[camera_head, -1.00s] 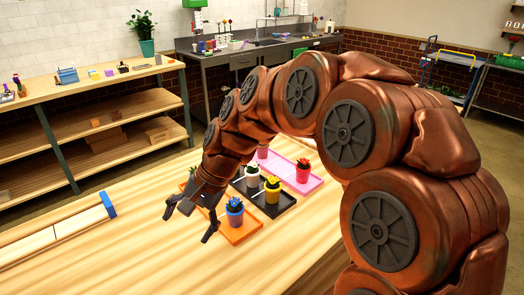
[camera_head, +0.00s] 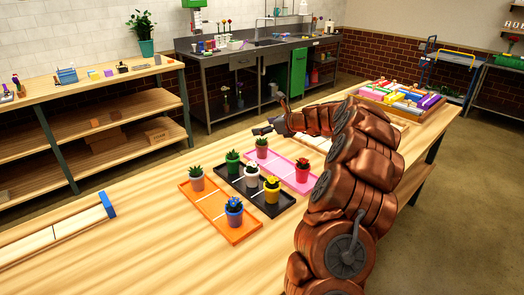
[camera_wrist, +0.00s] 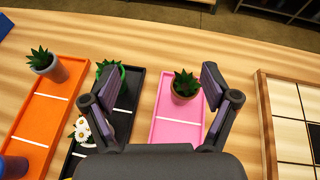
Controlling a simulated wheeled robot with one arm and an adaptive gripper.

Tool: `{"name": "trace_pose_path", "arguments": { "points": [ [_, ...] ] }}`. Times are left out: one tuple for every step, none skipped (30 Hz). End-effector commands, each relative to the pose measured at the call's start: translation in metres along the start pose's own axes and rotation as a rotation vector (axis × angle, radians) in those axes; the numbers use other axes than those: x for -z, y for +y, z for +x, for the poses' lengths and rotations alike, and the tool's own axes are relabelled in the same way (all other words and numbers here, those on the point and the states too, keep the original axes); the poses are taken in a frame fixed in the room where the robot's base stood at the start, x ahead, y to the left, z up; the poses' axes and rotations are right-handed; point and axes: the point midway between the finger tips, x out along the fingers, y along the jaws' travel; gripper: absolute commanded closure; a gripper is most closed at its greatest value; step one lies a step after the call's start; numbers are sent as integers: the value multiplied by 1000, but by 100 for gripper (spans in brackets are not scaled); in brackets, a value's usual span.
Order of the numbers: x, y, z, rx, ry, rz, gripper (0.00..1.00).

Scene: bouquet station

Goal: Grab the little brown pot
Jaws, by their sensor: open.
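A little brown pot (camera_wrist: 184,96) with a dark green succulent stands upright at the far end of the pink tray (camera_wrist: 176,133). In the head view the pot (camera_head: 262,153) is below my gripper (camera_head: 262,130). In the wrist view my gripper (camera_wrist: 160,76) is open and empty, and the pot shows between its fingers, nearer the right one. I cannot tell how high the fingers are above it. A similar pinkish-brown pot (camera_head: 197,184) with a succulent stands on the orange tray (camera_head: 224,222).
A red pot (camera_head: 302,174) shares the pink tray. Green (camera_head: 233,167), white (camera_head: 252,180) and yellow (camera_head: 271,195) pots stand on the black tray (camera_head: 276,209). A blue pot (camera_head: 234,219) stands on the orange tray. A wooden frame with pale tiles (camera_wrist: 292,103) lies right of the pink tray.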

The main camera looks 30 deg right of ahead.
Motion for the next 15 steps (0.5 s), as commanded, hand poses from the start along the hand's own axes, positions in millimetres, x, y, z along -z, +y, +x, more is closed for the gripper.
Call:
{"name": "trace_pose_path", "arguments": {
  "points": [
    [7, -16, -3, 28, -5, 37, 14],
    [10, -23, -5, 42, -9, 57, 14],
    [13, -31, -7, 57, -13, 77, 14],
    [15, -35, -8, 65, -15, 88, 14],
    [17, -39, -9, 72, -16, 98, 14],
    [20, -42, -9, 78, -18, 108, 14],
    [22, -44, -9, 81, -19, 112, 14],
    [25, -44, -8, 83, -20, 115, 14],
    [29, -44, -6, 83, -20, 118, 14],
    [33, -44, -4, 83, -20, 120, 14],
    [38, -43, -2, 83, -20, 119, 14],
    [44, -42, 1, 82, -19, 120, 14],
    [49, -41, 3, 82, -18, 118, 14],
    [54, -41, 5, 82, -18, 119, 14],
    [60, -40, 8, 82, -19, 118, 14]
  ]
}}
